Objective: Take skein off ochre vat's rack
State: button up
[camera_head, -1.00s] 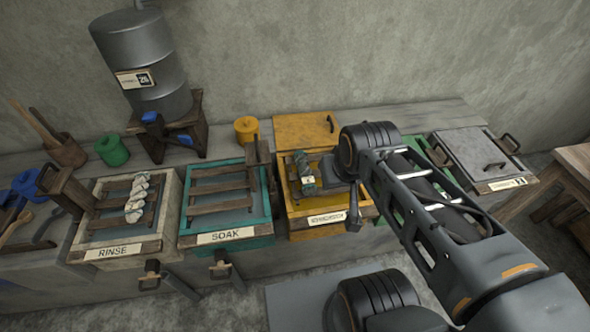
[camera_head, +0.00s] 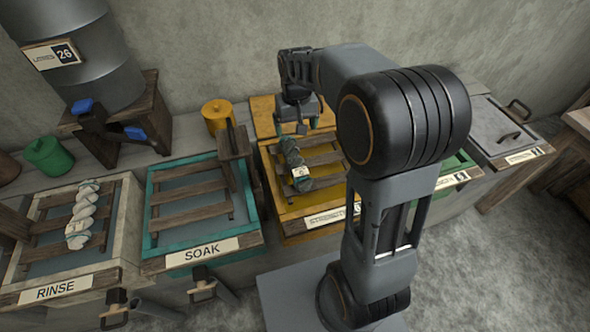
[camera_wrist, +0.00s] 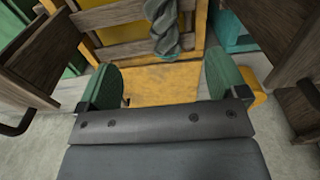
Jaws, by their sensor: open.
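The ochre vat (camera_head: 318,222) stands right of the teal soak vat, with a wooden slatted rack (camera_head: 322,160) across its top. A grey-green twisted skein (camera_head: 290,153) with a small pale tag lies along the left part of that rack. My gripper (camera_head: 298,118) is above the vat's far side, just behind the skein's far end. In the wrist view my gripper (camera_wrist: 165,88) is open, its green pads apart with nothing between them. The skein (camera_wrist: 165,30) shows beyond the pads at the top, its upper part cut off by the frame.
The soak vat (camera_head: 148,238) has an empty rack, and a wooden post (camera_head: 232,150) rises at its right edge. A white skein (camera_head: 82,215) lies on the rinse vat's rack. An ochre pot (camera_head: 217,115) stands behind. A grey-lidded vat (camera_head: 495,130) is at the right.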

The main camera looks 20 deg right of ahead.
jog(key=b, duration=0.1)
send_near(295, 157)
jog(key=f, duration=0.5)
jog(key=shift+w+f, duration=0.25)
jog(key=shift+w, duration=0.05)
jog(key=shift+s+f, duration=0.1)
jog(key=shift+f, duration=2.95)
jog(key=c, duration=1.2)
jog(key=shift+o, duration=0.2)
jog(key=shift+r, duration=0.15)
